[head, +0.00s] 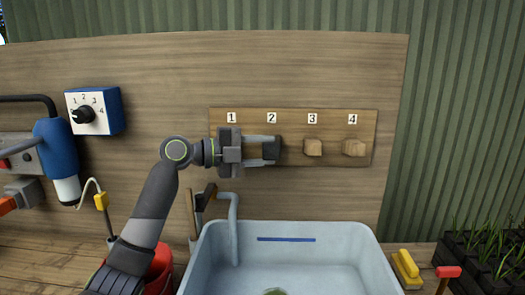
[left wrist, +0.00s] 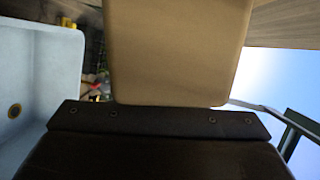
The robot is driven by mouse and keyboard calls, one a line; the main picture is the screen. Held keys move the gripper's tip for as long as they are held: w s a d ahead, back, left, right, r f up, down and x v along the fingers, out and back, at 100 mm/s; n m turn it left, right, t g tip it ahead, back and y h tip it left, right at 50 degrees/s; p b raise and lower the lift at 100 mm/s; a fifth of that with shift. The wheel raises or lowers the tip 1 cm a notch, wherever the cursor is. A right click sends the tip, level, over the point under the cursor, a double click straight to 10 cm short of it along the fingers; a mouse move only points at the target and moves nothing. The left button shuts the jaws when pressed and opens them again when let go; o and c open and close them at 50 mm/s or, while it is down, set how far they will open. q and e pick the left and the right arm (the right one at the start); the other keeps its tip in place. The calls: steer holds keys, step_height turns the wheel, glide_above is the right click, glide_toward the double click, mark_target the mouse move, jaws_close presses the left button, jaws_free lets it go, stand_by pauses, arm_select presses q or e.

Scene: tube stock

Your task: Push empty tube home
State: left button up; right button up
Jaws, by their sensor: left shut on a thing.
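A wooden board (head: 291,120) on the wall bears the labels 1, 2, 3 and 4. Square wooden ends stick out below label 3 (head: 313,148) and label 4 (head: 354,148). My left gripper (head: 271,150) is in front of the board below labels 1 and 2, its fingertips below 2. It hides what is behind it there. In the left wrist view, a tan wooden block (left wrist: 178,50) fills the upper middle, against the dark gripper part (left wrist: 155,150) below. My left gripper is shut on this block. I cannot tell whether any end is empty. My right gripper is not in view.
A pale blue basin (head: 200,262) with a bent spout stands below the board. A blue dial box (head: 93,110) is on the wall at left. A yellow-handled brush (head: 405,268) and plants (head: 500,250) are at right. The wall right of the board is free.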

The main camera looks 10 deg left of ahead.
arm_select(q)
steer(key=shift+w+a+b, duration=0.1)
steer(key=shift+b, duration=0.3)
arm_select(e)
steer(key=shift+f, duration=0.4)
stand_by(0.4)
arm_select(q)
steer(key=o, duration=1)
steer(key=shift+w+f, duration=0.2)
steer(key=shift+s, duration=0.1)
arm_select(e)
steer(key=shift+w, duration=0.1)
arm_select(q)
steer(key=shift+r, duration=0.1)
